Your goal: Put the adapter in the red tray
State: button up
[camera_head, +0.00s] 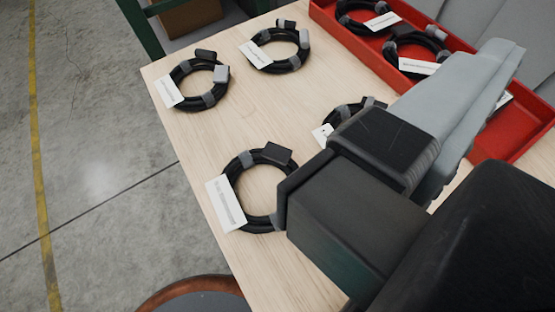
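Several coiled black adapter cables with grey straps and white tags lie on the wooden table: one at the upper left (183,72), one at the top (262,63), one at the lower left (232,178), and one partly hidden behind my gripper (341,114). The red tray (535,122) is at the upper right and holds two visible coils (345,19) (391,49). My gripper (500,52) reaches across the tray's near side in the picture. Its grey fingers are seen from the side, so their opening and anything between them cannot be told.
The pale wooden table (165,130) has bare room between the coils. A dark green frame with a brown box (190,17) stands beyond the table. A rounded brown edge (190,290) shows at the bottom. Grey floor with a yellow line lies left.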

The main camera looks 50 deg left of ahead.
jog(key=s, duration=0.1)
jog(key=s+m+t, duration=0.1)
jog(key=s, duration=0.1)
jog(key=s+t, duration=0.1)
jog(key=s, duration=0.1)
jog(key=shift+s+f+m, duration=0.15)
jog(key=shift+f+m, duration=0.1)
jog(key=shift+m, duration=0.15)
